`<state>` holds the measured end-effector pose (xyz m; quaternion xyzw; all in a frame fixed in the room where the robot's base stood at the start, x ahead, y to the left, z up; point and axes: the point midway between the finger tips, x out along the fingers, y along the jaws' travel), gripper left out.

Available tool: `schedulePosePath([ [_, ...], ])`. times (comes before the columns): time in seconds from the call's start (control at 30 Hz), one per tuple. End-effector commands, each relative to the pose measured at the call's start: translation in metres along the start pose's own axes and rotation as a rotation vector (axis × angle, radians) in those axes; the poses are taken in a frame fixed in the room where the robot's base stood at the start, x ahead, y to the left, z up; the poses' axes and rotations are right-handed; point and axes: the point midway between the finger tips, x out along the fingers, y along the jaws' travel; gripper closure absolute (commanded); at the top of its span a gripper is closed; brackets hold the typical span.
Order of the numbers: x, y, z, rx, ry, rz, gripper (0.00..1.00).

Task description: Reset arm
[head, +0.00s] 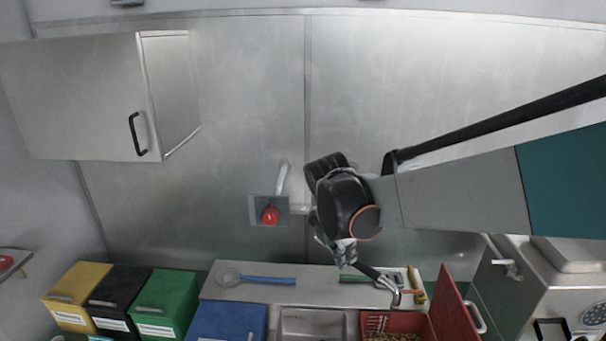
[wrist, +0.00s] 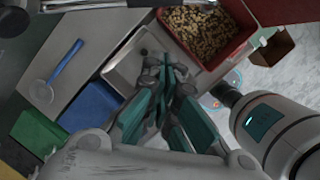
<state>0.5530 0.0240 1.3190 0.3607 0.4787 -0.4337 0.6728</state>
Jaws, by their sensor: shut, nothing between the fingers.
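My arm reaches in from the right in the head view, and my gripper (head: 345,258) hangs in front of the steel back wall, above the counter. In the wrist view my gripper (wrist: 165,72) shows teal fingers that are closed together with nothing between them. It appears over the steel sink area in that view; its exact height cannot be told.
A red bin of beans (head: 405,319) has a raised red lid (head: 455,305). A blue-handled strainer (head: 265,280) lies on the counter. Yellow (head: 78,290), black (head: 116,295) and green (head: 166,300) boxes stand left.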

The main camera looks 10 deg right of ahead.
Motion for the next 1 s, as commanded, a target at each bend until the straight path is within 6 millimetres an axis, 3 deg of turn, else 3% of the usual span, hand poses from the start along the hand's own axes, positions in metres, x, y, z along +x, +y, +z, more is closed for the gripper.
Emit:
schedulePosePath([
  [0.03,0.007,-0.018,-0.009,0.062,0.007,0.020,1.00],
  [0.37,0.044,-0.086,-0.031,0.731,0.114,0.164,1.00],
  [0.6,0.083,-0.136,-0.054,1.230,0.246,0.240,1.00],
  [0.8,0.121,-0.172,-0.076,1.626,0.385,0.277,1.00],
  [1.0,0.145,-0.191,-0.090,1.885,0.495,0.285,1.00],
])
